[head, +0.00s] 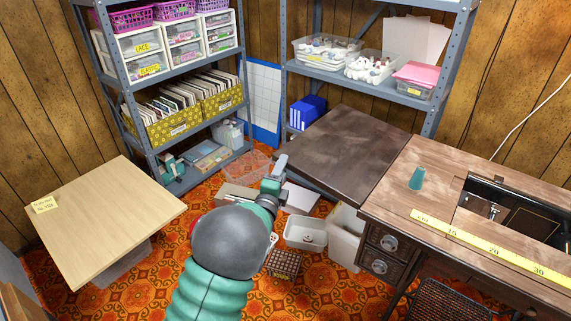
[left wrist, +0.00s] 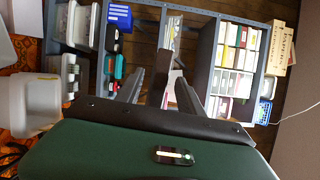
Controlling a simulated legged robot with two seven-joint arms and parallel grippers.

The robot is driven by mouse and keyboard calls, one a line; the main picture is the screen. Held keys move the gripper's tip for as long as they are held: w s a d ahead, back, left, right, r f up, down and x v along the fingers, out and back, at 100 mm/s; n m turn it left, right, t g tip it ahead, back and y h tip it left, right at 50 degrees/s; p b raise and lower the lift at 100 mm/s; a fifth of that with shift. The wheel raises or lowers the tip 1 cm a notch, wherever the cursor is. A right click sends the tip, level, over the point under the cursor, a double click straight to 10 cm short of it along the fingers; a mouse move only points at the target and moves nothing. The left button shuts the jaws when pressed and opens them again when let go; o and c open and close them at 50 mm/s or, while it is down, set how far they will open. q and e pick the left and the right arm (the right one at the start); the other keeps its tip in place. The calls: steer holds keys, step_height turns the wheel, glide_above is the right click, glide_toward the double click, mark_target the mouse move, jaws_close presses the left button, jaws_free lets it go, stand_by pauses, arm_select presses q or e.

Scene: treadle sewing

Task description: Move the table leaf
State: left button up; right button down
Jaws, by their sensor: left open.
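The table leaf (head: 345,150) is a dark brown wooden panel. It lies about level beside the left end of the sewing table (head: 395,205), its right edge along the lighter wooden top. My left gripper (head: 279,166) is at the leaf's left edge in the head view; I cannot tell whether it touches the leaf. The left wrist view shows its two dark fingers (left wrist: 160,88) spread apart. My right gripper is not in view.
Metal shelves (head: 135,110) with boxes stand behind. A pale wooden table (head: 105,220) is at left. White bins (head: 305,233) and a small woven box (head: 284,264) are on the patterned floor below the leaf. A yellow ruler (head: 490,250) and teal object (head: 417,178) lie on the sewing table.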

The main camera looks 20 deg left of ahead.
arm_select(q)
steer(key=w, duration=0.4)
steer(key=shift+w+a+b, duration=0.2)
steer(key=shift+w+b, duration=0.15)
steer(key=shift+c, duration=0.5)
jaws_close()
stand_by(0.5)
